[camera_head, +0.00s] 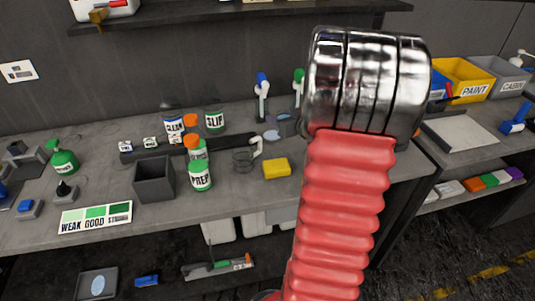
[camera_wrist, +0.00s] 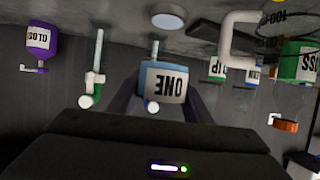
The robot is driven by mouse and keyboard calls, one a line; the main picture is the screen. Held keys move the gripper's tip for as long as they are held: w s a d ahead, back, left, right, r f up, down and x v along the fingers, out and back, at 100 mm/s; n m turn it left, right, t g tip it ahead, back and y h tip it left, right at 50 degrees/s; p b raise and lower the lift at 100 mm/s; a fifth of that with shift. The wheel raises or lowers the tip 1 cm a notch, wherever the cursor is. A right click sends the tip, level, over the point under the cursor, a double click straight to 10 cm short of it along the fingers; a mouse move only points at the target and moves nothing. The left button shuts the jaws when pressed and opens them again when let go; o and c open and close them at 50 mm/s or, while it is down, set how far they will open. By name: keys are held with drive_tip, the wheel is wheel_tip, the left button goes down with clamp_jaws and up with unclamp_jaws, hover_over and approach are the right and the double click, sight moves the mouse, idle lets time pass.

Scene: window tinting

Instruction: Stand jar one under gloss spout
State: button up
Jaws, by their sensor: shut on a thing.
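In the wrist view, which shows labels upside down, jar one (camera_wrist: 163,82), a light blue jar labelled ONE, sits between the dark fingers of my gripper (camera_wrist: 160,103). The gripper is shut on it. A white spout with a green end (camera_wrist: 95,78) stands left of the jar. A blue-ended spout (camera_wrist: 153,105) is partly hidden by the jar. The head view shows the blue-topped spout (camera_head: 262,84) and green-topped spout (camera_head: 298,76) at the bench's back; my arm hides much of the right. I cannot tell which spout is gloss.
A purple bottle labelled GLOSS (camera_wrist: 38,40) stands at the left of the wrist view. A pale round disc (camera_wrist: 168,18) lies on the bench near the jar.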

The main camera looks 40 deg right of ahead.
sight(278, 139)
drive_tip(key=shift+s+d, duration=0.2)
drive_tip(key=shift+d, duration=0.05)
drive_tip(key=shift+s+d+f, duration=0.1)
drive_tip(key=shift+s+f, duration=0.05)
drive_tip(key=shift+f, duration=3)
drive_tip(key=shift+f, duration=1.85)
drive_tip(key=shift+f, duration=0.15)
drive_tip(key=o, duration=1.1)
